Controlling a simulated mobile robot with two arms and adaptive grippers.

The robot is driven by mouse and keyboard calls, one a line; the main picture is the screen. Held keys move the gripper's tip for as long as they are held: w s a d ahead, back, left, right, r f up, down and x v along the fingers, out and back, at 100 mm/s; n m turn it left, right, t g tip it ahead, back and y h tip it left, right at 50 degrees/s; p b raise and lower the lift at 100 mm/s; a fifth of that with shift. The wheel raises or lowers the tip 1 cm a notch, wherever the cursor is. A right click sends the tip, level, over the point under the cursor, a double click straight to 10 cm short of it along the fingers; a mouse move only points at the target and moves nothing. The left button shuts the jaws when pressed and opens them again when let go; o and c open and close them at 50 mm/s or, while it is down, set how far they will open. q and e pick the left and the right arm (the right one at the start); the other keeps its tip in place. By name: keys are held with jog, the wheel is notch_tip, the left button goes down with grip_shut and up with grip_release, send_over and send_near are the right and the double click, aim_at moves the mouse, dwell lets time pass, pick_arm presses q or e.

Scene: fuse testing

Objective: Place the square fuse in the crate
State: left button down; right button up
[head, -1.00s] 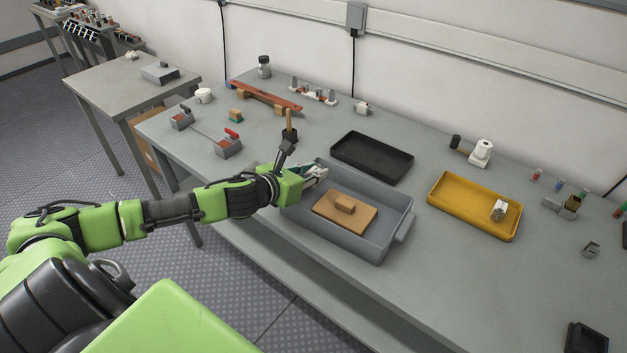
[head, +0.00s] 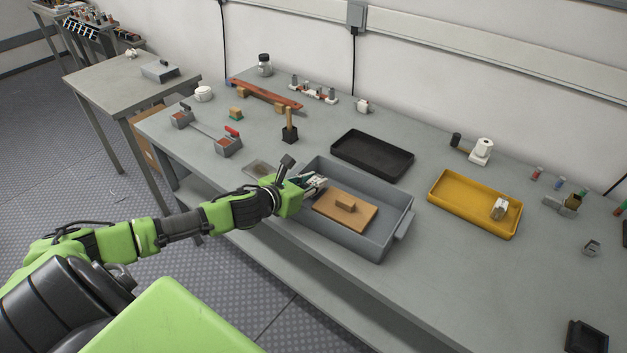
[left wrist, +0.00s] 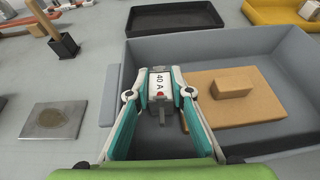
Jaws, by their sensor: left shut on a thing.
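My left gripper (head: 315,182) is shut on the square fuse. In the left wrist view the fuse (left wrist: 161,88) is a white block marked "40 A" with dark metal ends, held between the teal fingers (left wrist: 160,97). The grey crate (head: 397,232) stands at the front of the bench, and it fills the right of the left wrist view (left wrist: 215,43). The gripper and fuse are over the left part of the crate, inside its rim; their exact height above its floor is unclear. My right gripper is not in view.
In the crate lies a tan board (head: 332,210) with a small block (head: 345,205) on it. A black tray (head: 372,155) is behind the crate and a yellow tray (head: 470,213) to its right. A dark-based wooden post (head: 289,128) and a flat metal plate (left wrist: 52,120) are to the left.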

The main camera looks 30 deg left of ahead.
pick_arm(q)
jog(key=c, duration=2.1)
grip_release()
jog(key=shift+f, duration=0.1)
jog(key=shift+r, duration=0.3)
jog(key=p+v, duration=0.1)
jog(key=v, duration=1.1)
jog(key=shift+r, duration=0.3)
